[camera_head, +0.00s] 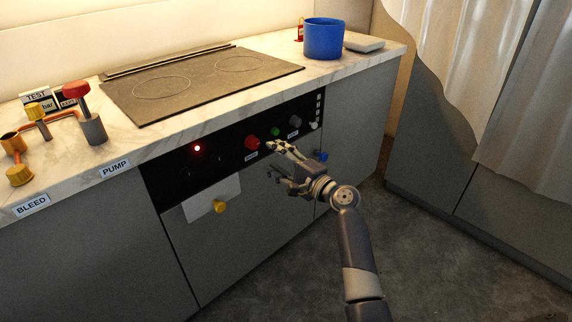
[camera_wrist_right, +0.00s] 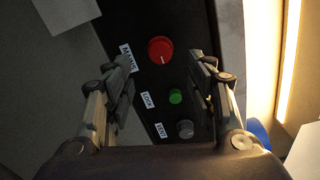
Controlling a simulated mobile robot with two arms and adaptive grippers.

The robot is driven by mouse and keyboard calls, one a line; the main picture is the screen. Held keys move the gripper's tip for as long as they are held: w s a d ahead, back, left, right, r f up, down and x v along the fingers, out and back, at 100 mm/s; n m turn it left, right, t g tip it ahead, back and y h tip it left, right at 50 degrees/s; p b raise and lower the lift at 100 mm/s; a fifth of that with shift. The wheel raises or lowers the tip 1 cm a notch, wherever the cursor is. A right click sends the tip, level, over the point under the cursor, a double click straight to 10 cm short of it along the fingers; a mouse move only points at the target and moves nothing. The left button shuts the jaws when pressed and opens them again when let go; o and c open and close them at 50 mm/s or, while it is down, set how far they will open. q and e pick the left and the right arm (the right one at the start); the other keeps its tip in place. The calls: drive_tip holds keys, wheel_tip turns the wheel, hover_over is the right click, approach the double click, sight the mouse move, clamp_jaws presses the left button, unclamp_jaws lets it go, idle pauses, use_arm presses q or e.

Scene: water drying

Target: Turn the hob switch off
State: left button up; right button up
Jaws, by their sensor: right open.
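A black control panel (camera_head: 225,150) runs along the cabinet front below the hob (camera_head: 195,80). On it a red knob (camera_head: 252,142) sits beside a green button (camera_head: 275,131) and a grey knob (camera_head: 295,120). In the wrist view the red knob (camera_wrist_right: 160,50) has a white pointer mark, and the green button (camera_wrist_right: 175,97) and grey knob (camera_wrist_right: 185,129) are nearer the palm. My right gripper (camera_head: 271,156) is open and empty in front of the panel. In the wrist view its fingertips (camera_wrist_right: 160,60) are on either side of the red knob, with no clear contact. My left gripper is out of view.
A red lamp (camera_head: 197,148) glows on the panel. A blue pot (camera_head: 323,39) stands on the counter. Copper pipework with a red-topped valve (camera_head: 76,89) is at left. The floor (camera_head: 430,250) at right is clear.

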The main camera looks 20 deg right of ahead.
drive_tip(key=shift+v, duration=1.9)
drive_tip(key=s+a+f+n+g+h, duration=0.1)
drive_tip(key=s+a+f+n+g, duration=0.15)
drive_tip(key=s+f, duration=0.6)
drive_tip(key=s+a+f+n+g+h, duration=0.15)
drive_tip(key=s+f+n+g, duration=0.25)
drive_tip(key=f, duration=1)
drive_tip(key=s+a+f+n+g, duration=0.35)
drive_tip(key=s+f, duration=0.25)
drive_tip(key=f, duration=0.5)
drive_tip(key=s+f+n+g+h, duration=0.2)
drive_tip(key=s+f+n, duration=0.4)
drive_tip(key=s, duration=0.6)
drive_tip(key=s+f+n+g+h, duration=0.2)
drive_tip(key=s+f+n+g, duration=0.1)
drive_tip(key=s+f, duration=0.65)
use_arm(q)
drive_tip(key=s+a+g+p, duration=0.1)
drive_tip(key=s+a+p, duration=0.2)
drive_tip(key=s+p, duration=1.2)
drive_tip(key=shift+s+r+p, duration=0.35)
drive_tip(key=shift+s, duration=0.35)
use_arm(e)
drive_tip(key=s+d+r, duration=0.1)
drive_tip(key=s, duration=0.7)
drive_tip(key=s+d+r+g, duration=0.1)
drive_tip(key=s+d, duration=0.1)
drive_tip(key=s, duration=0.7)
drive_tip(key=shift+s+d+r, duration=0.25)
drive_tip(key=shift+d+r, duration=0.1)
